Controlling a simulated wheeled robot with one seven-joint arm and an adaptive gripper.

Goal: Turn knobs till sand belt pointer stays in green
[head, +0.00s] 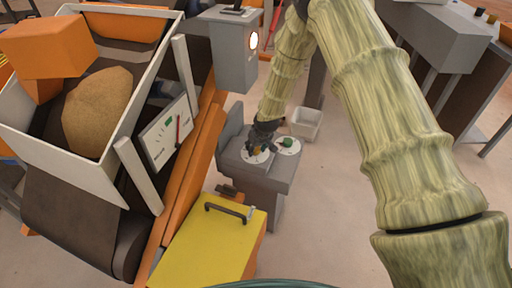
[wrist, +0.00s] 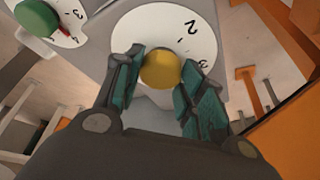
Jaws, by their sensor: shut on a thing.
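My gripper (head: 258,146) is shut on the yellow knob (wrist: 160,70), with one finger on each side of it in the wrist view. The knob sits on a white numbered dial (wrist: 197,25) on the grey pedestal (head: 262,178). The green knob (head: 287,142) stands to its right in the head view, on its own dial; it also shows at the top left of the wrist view (wrist: 37,18). The sand belt gauge (head: 158,148) has a red pointer (head: 179,130), which appears to the right of the small green patch (head: 168,121).
A pale hopper (head: 62,160) with a brown sand heap (head: 97,110) stands at the left above a dark belt (head: 70,225). A yellow box with a handle (head: 205,250) is in front of the pedestal. A white bin (head: 304,124) stands behind it. A grey post with a lit lamp (head: 235,55) is nearby.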

